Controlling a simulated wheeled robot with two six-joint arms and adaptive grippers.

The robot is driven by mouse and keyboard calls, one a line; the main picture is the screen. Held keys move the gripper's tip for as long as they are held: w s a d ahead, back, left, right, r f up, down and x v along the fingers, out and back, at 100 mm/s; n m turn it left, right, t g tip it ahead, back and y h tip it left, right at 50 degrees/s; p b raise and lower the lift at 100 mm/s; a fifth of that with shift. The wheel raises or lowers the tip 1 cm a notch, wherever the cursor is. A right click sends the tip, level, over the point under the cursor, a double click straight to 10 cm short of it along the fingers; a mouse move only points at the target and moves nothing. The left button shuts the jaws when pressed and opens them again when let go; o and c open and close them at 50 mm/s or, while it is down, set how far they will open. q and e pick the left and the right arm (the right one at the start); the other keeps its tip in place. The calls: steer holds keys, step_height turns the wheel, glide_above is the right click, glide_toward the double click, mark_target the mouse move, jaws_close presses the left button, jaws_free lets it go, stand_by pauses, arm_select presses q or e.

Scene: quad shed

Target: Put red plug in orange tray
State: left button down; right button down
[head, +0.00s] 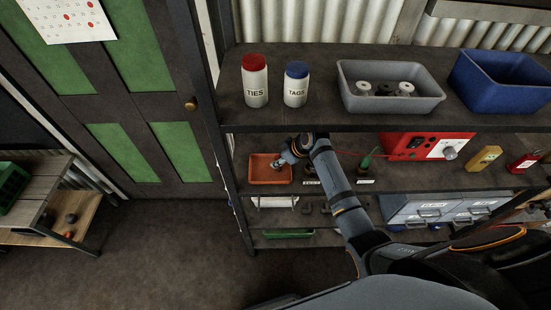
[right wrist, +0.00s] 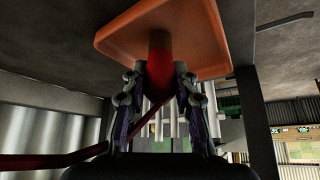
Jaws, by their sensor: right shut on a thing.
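The orange tray (head: 261,174) sits at the left end of the middle shelf in the head view. My right gripper (head: 284,162) is low at the tray's right side, over it. In the right wrist view the right gripper (right wrist: 160,82) is shut on the red plug (right wrist: 159,66). The plug's end points at the orange tray (right wrist: 205,30), which fills the top of that picture. I cannot tell whether the plug touches the tray. A dark red cable (right wrist: 60,160) runs toward the plug from the lower left. In the head view the plug is hidden. My left gripper is not in view.
On the same shelf stand a green plug (head: 366,162), a red box (head: 400,145) and a yellow bottle (head: 486,158). The shelf above holds two jars (head: 256,85), a grey bin (head: 390,100) and a blue bin (head: 500,90). A shelf post (head: 222,130) stands left of the tray.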

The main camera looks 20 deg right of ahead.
steer(key=shift+s+d, duration=0.1)
steer(key=shift+d, duration=0.15)
steer(key=shift+a, duration=0.1)
steer(key=shift+f, duration=0.15)
steer(key=c, duration=1.1)
jaws_free()
steer(key=shift+o, duration=0.3)
